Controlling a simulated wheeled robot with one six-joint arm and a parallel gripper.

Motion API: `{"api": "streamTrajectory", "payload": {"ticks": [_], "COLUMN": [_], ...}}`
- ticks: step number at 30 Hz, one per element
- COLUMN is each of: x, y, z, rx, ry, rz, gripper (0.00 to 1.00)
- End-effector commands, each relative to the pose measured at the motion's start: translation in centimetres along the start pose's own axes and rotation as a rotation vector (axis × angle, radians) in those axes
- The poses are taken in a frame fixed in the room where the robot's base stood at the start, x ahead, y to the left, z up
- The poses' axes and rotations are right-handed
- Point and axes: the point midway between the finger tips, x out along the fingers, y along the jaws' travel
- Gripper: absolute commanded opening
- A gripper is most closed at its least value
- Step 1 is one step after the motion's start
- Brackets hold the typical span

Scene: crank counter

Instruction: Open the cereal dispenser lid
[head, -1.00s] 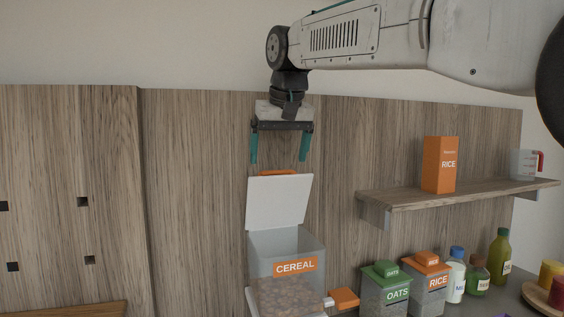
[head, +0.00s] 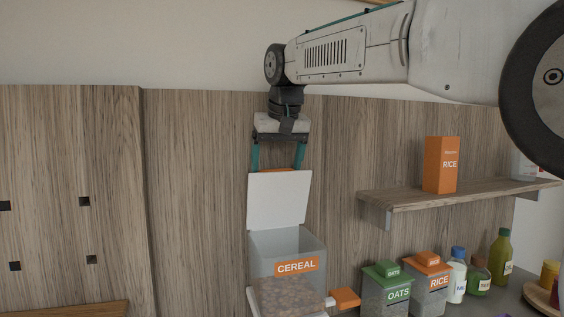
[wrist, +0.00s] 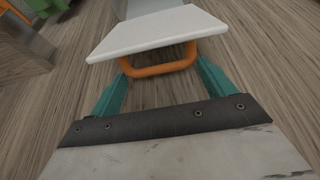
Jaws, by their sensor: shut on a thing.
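The cereal dispenser (head: 260,250) is a clear bin with an orange CEREAL label and cereal in its lower part. Its white lid (head: 279,201) stands raised, tilted up above the bin's open top. An orange loop handle (wrist: 158,70) is on the lid's far side, with only a sliver showing above the lid in the head view. My gripper (head: 277,169) points down behind the lid's top edge, with its teal fingers on either side of the handle. It is shut on the handle, and the lid hides the fingertips in the head view.
Right of the dispenser stand the OATS box (head: 387,286), the RICE box (head: 428,287) and several bottles. A wooden shelf (head: 460,195) holds an orange rice carton (head: 441,164). The wooden wall panel (head: 195,190) is close behind; the space left of the dispenser is clear.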

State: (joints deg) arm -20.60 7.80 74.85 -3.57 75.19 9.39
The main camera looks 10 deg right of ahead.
Motion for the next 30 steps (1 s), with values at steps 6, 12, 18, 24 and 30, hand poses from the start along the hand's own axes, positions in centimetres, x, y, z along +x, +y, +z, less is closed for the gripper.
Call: {"api": "streamTrajectory", "payload": {"ticks": [6,12,18,24,30], "x": [-0.1,0.0,-0.5,-3.5,-6.5], "y": [0.1,0.1,0.0,0.0,0.1], "z": [-0.1,-0.1,-0.1,-0.2,-0.2], "rx": [0.001,0.001,0.0,0.0,0.001], "ry": [0.004,0.003,0.003,0.005,0.004], "rz": [0.002,0.001,0.001,0.0,0.001], "gripper": [0.41,0.91,0.91,0.91,0.91]}}
